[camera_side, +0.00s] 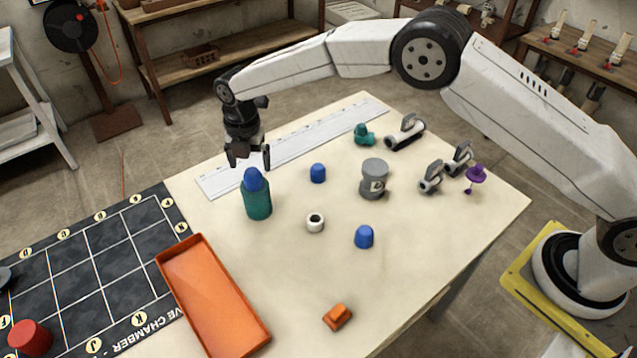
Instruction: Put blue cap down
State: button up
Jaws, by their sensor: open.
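Three blue caps are in the side view. One blue cap (253,180) sits on top of an upright green cylinder (257,204) at the left of the table. A second blue cap (318,173) stands on the table near the middle. A third blue cap (364,237) stands further forward. My gripper (250,160) points down, open and empty, close above the cap on the green cylinder. Whether a fingertip touches that cap cannot be told.
An orange tray (166,256) lies at the table's front left, beside a dark gridded mat (90,290). A white ring (315,222), a grey fitting (373,180), an orange block (338,317), grey pipe parts (405,133) and a purple valve (475,177) stand around. The front right is clear.

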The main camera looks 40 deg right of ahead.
aim_at(256, 170)
notch_tip(256, 170, up, 8)
jog(key=shift+f, duration=0.2)
dwell(0.7)
jog(key=s+d+r+m+t, duration=0.1)
jog(key=s+d+m, duration=0.4)
jog(key=d+m, duration=0.2)
jog(key=s+d+r+m, duration=0.1)
jog(key=s+d+m, duration=0.3)
jog(key=d+m, duration=0.25)
jog(key=s+d+f+m, duration=0.1)
jog(key=s+d+m, duration=0.3)
jog(key=s, duration=0.5)
jog(key=s+d+f+m+t, duration=0.1)
jog(key=s+d+f+m, duration=0.1)
jog(key=s+d+m, duration=0.3)
jog(key=s+m, duration=0.4)
jog(key=s, duration=0.1)
jog(key=shift+d+t, duration=0.25)
jog(key=shift+t, duration=0.05)
